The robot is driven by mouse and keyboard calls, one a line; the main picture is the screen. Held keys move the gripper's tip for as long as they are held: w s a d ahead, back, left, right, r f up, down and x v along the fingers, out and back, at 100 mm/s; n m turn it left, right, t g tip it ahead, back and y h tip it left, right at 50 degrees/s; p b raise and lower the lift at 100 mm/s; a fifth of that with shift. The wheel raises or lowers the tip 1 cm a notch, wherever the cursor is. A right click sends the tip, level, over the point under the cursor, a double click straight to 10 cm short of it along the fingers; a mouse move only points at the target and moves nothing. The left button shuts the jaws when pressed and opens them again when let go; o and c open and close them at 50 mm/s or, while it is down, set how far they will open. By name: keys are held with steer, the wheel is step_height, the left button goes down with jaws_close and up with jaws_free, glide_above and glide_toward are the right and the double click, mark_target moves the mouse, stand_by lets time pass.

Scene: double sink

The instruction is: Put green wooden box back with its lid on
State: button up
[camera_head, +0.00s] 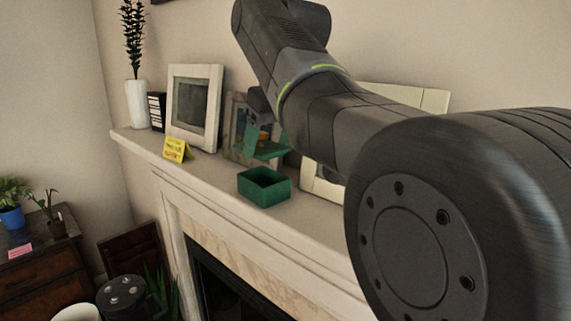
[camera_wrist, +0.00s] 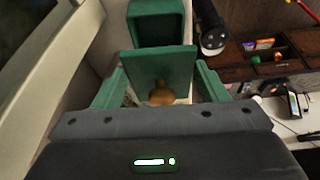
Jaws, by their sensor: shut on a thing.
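The green wooden box (camera_head: 264,196) stands open at the top on the mantel shelf, in the middle of the head view. It also shows at the top of the wrist view (camera_wrist: 163,36). A flat green lid (camera_head: 267,153) with a small tan knob is held just above the box, apart from it. In the wrist view the lid (camera_wrist: 160,66) is between my gripper and the box. My gripper (camera_wrist: 160,92), with green fingers, is shut on the lid at its knob; the exact finger contact is partly hidden.
A yellow sign (camera_head: 176,149) and a white picture frame (camera_head: 194,108) stand to the left on the mantel (camera_head: 215,176). More frames lean behind the box and lid, close to my gripper. A white vase (camera_head: 138,104) stands at the far left end.

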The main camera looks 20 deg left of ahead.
mark_target(274, 150)
steer(key=shift+w+f, duration=0.1)
steer(key=shift+f, duration=2.35)
steer(key=shift+f, duration=0.25)
steer(key=o, duration=1)
steer(key=shift+r+p, duration=0.35)
steer(key=shift+r, duration=0.1)
steer(key=b+v, duration=0.1)
steer(key=v, duration=1)
steer(key=shift+d+r, duration=0.25)
steer(key=shift+r, duration=0.05)
steer(key=shift+f, duration=0.1)
